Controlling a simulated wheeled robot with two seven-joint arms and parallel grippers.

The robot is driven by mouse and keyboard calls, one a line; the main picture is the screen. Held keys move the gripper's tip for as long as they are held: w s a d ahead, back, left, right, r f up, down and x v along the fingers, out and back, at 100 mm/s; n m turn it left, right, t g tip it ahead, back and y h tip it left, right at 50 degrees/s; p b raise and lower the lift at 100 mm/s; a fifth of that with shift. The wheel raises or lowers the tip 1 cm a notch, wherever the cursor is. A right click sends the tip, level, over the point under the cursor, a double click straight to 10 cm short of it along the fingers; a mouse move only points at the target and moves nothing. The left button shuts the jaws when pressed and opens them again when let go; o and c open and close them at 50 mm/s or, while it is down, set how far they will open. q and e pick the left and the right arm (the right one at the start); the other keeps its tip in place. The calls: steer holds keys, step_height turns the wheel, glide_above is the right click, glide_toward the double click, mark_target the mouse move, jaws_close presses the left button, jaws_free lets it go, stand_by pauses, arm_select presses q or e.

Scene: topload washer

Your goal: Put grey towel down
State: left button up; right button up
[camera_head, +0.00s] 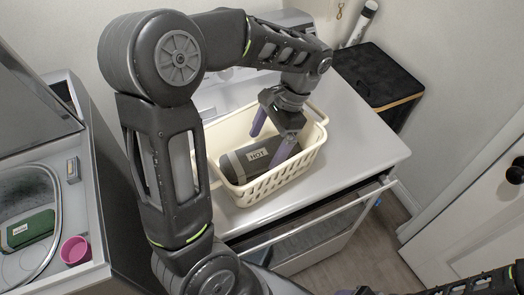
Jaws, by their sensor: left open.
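A dark grey, folded-looking bundle with a pale label reading "HOT" (248,160) lies inside the cream basket (262,190); I take it to be the grey towel. The basket stands on the light grey machine top. My left gripper (271,138) points down into the basket, with its purple fingers spread apart. One finger is at the right end of the bundle and partly covers it; the other is above its far side. I cannot tell whether either finger touches it. My right gripper does not show clearly; only dark parts of my arm appear at the bottom right.
The open washer (85,215) at the left holds a green item (30,229), with a pink cup (75,250) near its rim. A black-topped bin (372,75) stands at the back right. The machine top (365,145) is clear right of the basket. A white door (480,215) is at the right.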

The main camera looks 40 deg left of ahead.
mark_target(272, 149)
arm_select(q)
steer(key=p+v, duration=0.2)
steer(key=v, duration=0.2)
steer(key=shift+s+r, duration=0.1)
stand_by(0.7)
